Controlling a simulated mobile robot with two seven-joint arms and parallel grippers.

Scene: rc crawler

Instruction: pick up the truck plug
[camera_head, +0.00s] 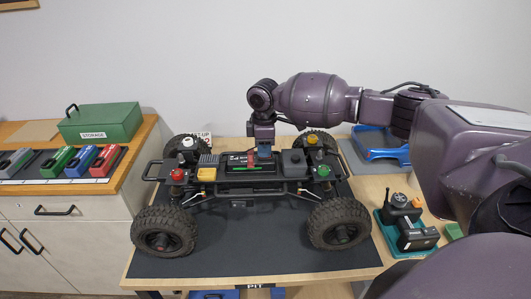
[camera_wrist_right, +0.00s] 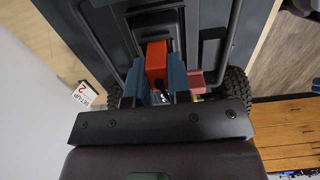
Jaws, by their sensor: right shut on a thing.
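The RC crawler truck (camera_head: 238,185) stands on a dark mat with its chassis open and large knobbly tires. My right gripper (camera_head: 263,153) reaches down into the middle of the chassis from behind. In the right wrist view its two blue fingers (camera_wrist_right: 156,82) are shut on an orange-red block, which I take for the truck plug (camera_wrist_right: 156,58). In the head view a small red piece, seemingly the plug (camera_head: 250,157), shows beside the fingers, low in the chassis. Its lower end and wire are mostly hidden. My left gripper is not in view.
A green tray (camera_head: 385,236) with a black device stands at right on the table, near a blue tray (camera_head: 365,140). A side counter at left holds a green storage box (camera_head: 100,122) and several colored blocks. Colored knobs on the truck stand close around the gripper.

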